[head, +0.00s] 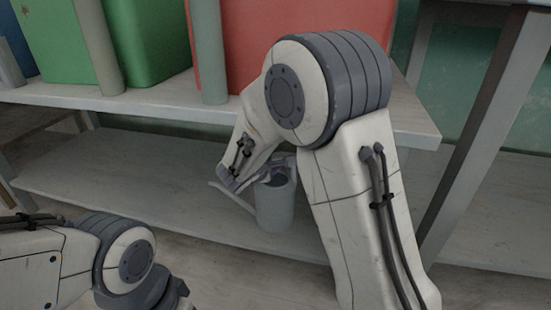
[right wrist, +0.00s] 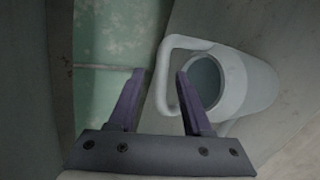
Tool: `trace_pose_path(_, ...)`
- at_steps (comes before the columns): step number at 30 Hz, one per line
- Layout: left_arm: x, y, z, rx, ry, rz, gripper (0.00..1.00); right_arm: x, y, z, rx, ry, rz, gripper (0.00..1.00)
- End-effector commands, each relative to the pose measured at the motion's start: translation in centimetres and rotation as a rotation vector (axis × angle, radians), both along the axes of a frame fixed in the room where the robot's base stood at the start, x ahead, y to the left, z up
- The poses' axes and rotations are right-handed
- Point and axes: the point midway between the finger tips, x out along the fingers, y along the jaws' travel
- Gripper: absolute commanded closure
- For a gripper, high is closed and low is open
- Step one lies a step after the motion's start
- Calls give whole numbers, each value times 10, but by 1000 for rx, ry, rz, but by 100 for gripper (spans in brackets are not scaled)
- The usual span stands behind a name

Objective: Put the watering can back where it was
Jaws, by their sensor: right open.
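The grey watering can (head: 275,207) stands upright on the lower shelf (head: 120,180) in the head view, its spout pointing left. In the right wrist view the can (right wrist: 248,85) lies to the right, with its open top and its loop handle (right wrist: 165,70) towards me. My right gripper (right wrist: 155,80) is open, and the near side of the handle shows between its two fingers. I cannot tell whether the fingers touch it. In the head view my right arm hides part of the can. My left arm shows at the lower left, but its fingers are out of view.
The upper shelf (head: 160,105) is above the can and carries a green bin (head: 150,40) and a red bin (head: 300,25). A grey post (head: 478,140) stands to the right. The lower shelf left of the can is clear.

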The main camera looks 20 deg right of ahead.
Motion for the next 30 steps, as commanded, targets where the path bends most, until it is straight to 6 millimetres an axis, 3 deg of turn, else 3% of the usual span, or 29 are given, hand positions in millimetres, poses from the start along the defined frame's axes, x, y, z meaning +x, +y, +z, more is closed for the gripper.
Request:
trace_pose_path(6, 0, 0, 29, 0, 0, 0, 50, -31, 27, 28, -1, 0, 5, 50)
trace_pose_path(15, 0, 0, 53, 0, 0, 0, 50, -68, 57, 48, 0, 0, 2, 50)
trace_pose_path(26, 0, 0, 56, 0, 0, 0, 50, -83, 61, 51, 14, 12, -22, 50)
trace_pose_path(30, 0, 0, 56, 0, 0, 0, 50, -121, 55, 48, 96, 88, -122, 50)
